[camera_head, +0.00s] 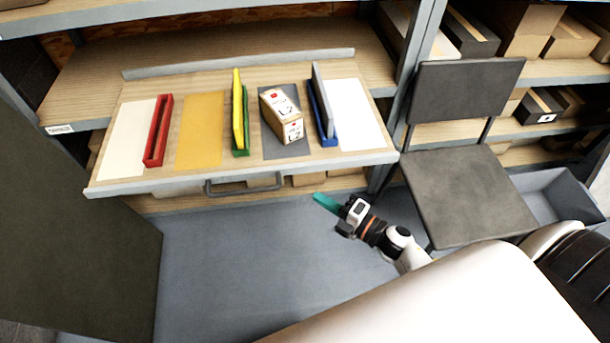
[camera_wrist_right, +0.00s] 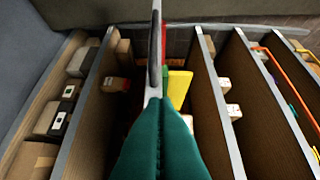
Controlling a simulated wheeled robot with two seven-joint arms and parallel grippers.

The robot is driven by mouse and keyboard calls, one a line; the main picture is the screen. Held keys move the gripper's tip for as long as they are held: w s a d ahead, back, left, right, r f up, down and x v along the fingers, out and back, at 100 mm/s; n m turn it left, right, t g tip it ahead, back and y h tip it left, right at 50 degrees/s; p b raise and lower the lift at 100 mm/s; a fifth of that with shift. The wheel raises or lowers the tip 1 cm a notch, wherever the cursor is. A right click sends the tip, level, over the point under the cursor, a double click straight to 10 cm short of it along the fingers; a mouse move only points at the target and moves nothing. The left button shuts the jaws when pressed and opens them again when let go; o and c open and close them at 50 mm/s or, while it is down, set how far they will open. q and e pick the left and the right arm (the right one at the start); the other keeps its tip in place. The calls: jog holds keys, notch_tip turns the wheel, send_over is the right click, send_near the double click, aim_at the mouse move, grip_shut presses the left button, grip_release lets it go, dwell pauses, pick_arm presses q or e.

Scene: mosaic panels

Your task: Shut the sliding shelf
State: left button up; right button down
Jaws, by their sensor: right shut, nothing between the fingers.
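The sliding shelf (camera_head: 220,168) is a wooden board with a grey front edge, pulled out from the rack in the head view. Its dark bar handle (camera_head: 243,188) is on the front edge; it also shows in the right wrist view (camera_wrist_right: 155,52). My right gripper (camera_head: 317,197) has teal fingers, shut and empty. It is in front of the shelf, to the right of the handle and apart from it in the head view. In the wrist view its fingertips (camera_wrist_right: 160,103) point towards the shelf's front edge. My left gripper is not in view.
On the shelf are a red tray (camera_head: 158,131), a green tray with a yellow panel (camera_head: 238,110), a labelled box (camera_head: 282,115) and a blue tray with a grey panel (camera_head: 322,105). A dark chair (camera_head: 465,190) stands right. A dark panel (camera_head: 70,230) stands left. Floor between is clear.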

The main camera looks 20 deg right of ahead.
aim_at(292, 169)
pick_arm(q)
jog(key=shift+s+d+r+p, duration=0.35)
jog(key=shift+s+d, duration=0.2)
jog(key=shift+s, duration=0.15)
pick_arm(e)
jog(key=shift+w+a, duration=0.25)
jog(key=shift+w, duration=1.15)
jog(key=shift+w+a, duration=0.2)
jog(key=shift+w, duration=1.2)
jog(key=shift+w+a, duration=0.25)
jog(key=shift+w, duration=1.15)
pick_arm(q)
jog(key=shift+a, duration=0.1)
